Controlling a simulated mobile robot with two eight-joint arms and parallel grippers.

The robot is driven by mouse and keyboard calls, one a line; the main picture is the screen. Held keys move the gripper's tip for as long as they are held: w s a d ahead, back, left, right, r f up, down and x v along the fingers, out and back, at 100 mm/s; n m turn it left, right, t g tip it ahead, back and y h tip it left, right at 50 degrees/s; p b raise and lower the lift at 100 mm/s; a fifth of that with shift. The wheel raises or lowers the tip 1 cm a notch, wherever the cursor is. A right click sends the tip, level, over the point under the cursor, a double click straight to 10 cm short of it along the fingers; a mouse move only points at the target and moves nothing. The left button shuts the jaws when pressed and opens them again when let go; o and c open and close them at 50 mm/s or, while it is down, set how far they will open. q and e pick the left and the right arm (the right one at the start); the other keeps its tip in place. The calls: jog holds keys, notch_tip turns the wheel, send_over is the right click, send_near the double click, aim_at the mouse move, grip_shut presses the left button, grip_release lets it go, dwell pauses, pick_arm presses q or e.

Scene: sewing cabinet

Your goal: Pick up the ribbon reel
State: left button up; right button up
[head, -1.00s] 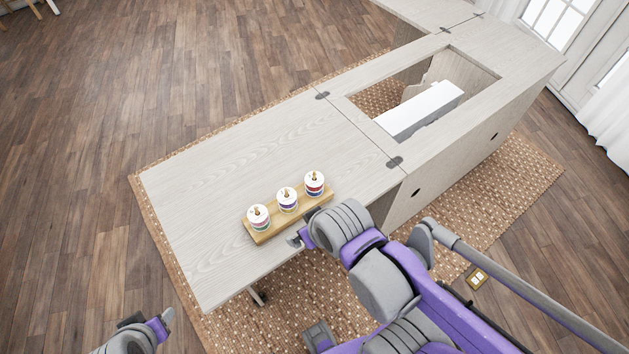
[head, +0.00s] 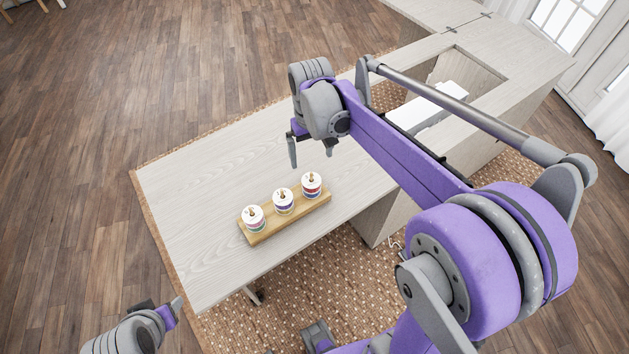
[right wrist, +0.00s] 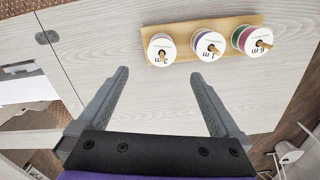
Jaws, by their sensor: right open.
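Three ribbon reels stand in a row on pegs of a wooden holder (head: 290,222) on the cabinet's leaf. In the head view they are the left reel (head: 254,218), the middle reel (head: 284,200) and the right reel (head: 312,185). The right wrist view shows them labelled "3 m" (right wrist: 161,48), "1 m" (right wrist: 209,46) and "6 m" (right wrist: 251,40). My right gripper (head: 311,152) is open and empty above the leaf, behind the reels. Its two fingers (right wrist: 160,95) point toward the holder without touching it. My left gripper (head: 175,308) is at the lower left, off the table; its jaws are unclear.
The pale wooden cabinet top (head: 190,210) is clear around the holder. A cut-out with a white machine (head: 428,108) lies to the right, partly behind my right arm. A woven rug (head: 320,268) lies under the cabinet on the dark wood floor.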

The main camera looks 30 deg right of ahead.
aim_at(311, 173)
notch_tip(311, 173, down, 4)
jog(key=shift+a+f, duration=0.1)
jog(key=shift+s+a+f, duration=0.1)
jog(key=shift+s+f, duration=0.05)
jog(key=shift+f, duration=2.8)
jog(key=c, duration=1.4)
jog(key=shift+r, duration=0.1)
notch_tip(311, 173, up, 10)
jog(key=shift+f, duration=0.1)
